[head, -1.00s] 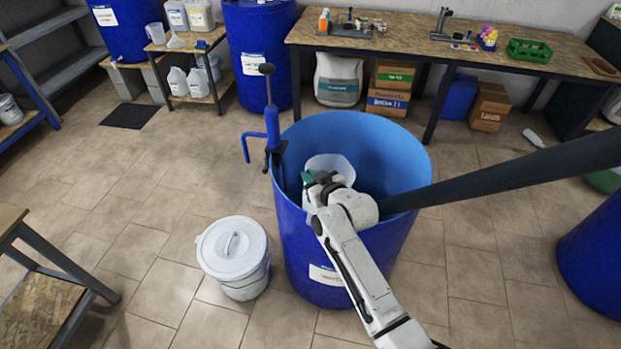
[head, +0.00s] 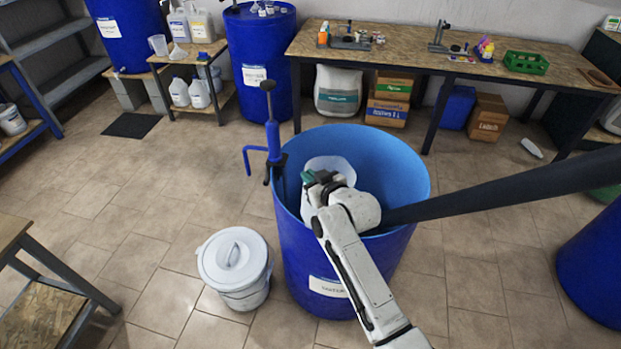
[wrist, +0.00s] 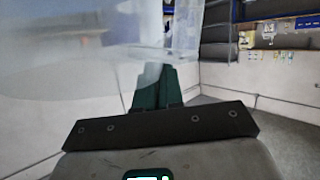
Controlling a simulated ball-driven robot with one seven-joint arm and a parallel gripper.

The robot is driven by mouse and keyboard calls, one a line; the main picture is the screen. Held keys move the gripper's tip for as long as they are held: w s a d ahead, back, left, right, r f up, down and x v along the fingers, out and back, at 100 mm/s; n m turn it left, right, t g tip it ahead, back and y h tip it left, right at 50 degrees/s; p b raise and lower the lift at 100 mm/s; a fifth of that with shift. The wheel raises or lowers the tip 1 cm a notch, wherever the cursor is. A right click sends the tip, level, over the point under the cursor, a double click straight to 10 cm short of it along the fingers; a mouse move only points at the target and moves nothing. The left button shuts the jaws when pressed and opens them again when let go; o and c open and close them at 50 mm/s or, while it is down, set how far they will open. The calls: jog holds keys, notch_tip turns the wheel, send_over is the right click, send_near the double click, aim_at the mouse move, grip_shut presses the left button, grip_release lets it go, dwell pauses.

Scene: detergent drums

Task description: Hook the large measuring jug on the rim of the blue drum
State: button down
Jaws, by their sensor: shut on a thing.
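The large blue drum (head: 335,285) stands open on the tiled floor in the middle of the head view. My gripper (head: 318,180) is over the drum's opening, toward its left inner side. It is shut on the large measuring jug (head: 328,167), a translucent whitish vessel partly hidden behind my wrist. In the wrist view the jug (wrist: 110,30) fills the upper left, and the green fingers (wrist: 155,88) meet it. I cannot tell whether the jug touches the drum's rim.
A blue hand pump (head: 272,140) is fixed on the drum's left rim, close to the jug. A white lidded bucket (head: 235,262) stands left of the drum. A workbench (head: 400,55) runs along the back wall.

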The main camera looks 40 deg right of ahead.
jog(key=shift+r, duration=2.65)
